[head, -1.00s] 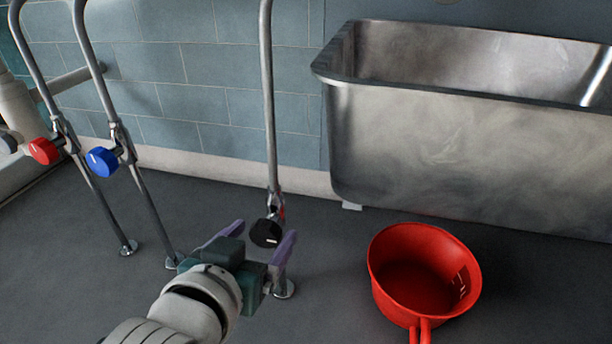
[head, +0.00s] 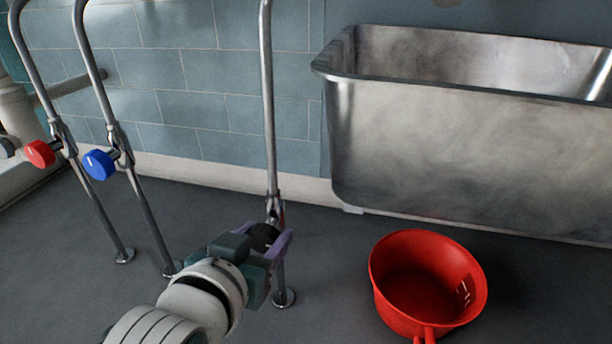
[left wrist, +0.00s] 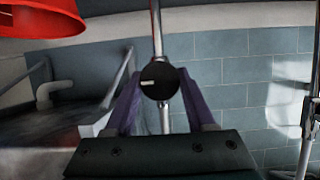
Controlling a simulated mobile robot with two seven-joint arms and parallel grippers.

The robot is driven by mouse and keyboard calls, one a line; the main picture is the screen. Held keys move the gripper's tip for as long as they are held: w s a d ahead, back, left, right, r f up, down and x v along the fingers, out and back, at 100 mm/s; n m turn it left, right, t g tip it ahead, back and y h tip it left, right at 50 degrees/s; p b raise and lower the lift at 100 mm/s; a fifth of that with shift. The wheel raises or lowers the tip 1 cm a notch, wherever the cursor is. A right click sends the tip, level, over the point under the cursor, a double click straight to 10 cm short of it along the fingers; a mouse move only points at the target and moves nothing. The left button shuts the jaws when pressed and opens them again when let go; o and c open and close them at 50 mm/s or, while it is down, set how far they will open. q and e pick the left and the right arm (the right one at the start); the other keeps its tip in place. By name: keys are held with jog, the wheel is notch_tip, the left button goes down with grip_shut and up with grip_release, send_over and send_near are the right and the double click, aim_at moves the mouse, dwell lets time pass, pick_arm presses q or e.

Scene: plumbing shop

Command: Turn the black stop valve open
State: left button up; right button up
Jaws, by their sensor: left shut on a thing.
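The black stop valve (head: 263,235) is a round black knob on a thin upright metal pipe in front of the tiled wall. My left gripper (head: 268,243) has its purple fingers on either side of the knob and is shut on it. In the left wrist view the black knob (left wrist: 158,81) sits between the two purple fingertips, with a short white mark on its face, left of centre. The gripper hides part of the knob in the head view. My right gripper is not in view.
A blue knob (head: 99,164) and a red knob (head: 40,154) are on two pipes to the left. A red pot (head: 428,283) stands on the floor at right. A large metal trough (head: 450,150) stands against the wall behind it. Grey floor is clear between.

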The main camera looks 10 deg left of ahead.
pick_arm(q)
grip_shut()
